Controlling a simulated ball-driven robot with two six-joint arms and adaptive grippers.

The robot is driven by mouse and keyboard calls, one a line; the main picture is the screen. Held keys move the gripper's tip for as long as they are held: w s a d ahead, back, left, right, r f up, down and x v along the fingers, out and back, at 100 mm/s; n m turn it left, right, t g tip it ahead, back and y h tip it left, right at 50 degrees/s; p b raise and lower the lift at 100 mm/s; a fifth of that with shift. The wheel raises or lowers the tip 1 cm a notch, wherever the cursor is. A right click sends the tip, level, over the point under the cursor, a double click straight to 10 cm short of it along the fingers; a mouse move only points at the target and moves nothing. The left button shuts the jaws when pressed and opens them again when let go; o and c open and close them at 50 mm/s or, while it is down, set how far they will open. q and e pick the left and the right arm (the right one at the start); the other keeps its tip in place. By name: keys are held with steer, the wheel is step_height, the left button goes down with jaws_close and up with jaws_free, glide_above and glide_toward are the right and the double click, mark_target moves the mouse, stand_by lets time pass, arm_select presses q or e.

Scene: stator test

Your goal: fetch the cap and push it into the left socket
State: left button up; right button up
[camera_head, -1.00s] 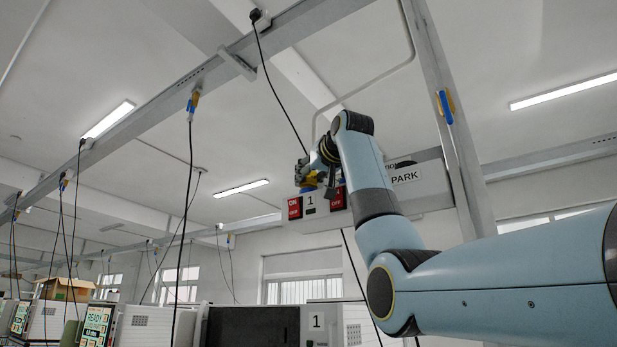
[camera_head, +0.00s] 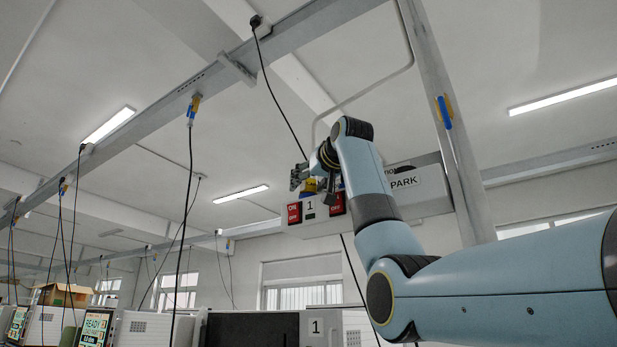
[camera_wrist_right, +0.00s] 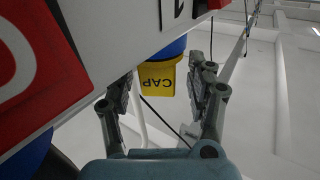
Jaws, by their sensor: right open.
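The yellow cap (camera_wrist_right: 157,80), lettered CAP, appears upside down in the right wrist view, at the end of a blue round part (camera_wrist_right: 173,48) by the edge of a white panel. In the head view the cap (camera_head: 309,186) is a small yellow patch beside the gripper. My right gripper (camera_wrist_right: 162,75) is open, its fingers on either side of the cap in the picture with gaps showing; I cannot tell how deep the cap sits between them. In the head view the right gripper (camera_head: 308,182) is in front of the panel box. I cannot identify the left socket. My left gripper is not in view.
The white panel box (camera_head: 370,212) carries a red ON sign (camera_head: 294,213), a red OFF sign (camera_head: 337,203) and a PARK label (camera_head: 404,181). A slanted beam (camera_head: 447,110) stands behind the arm. Black cables hang nearby. Cabinets line the bottom.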

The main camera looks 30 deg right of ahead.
step_height(320, 180, up, 10)
steer(key=shift+f, duration=0.15)
steer(key=shift+f, duration=0.15)
stand_by(0.9)
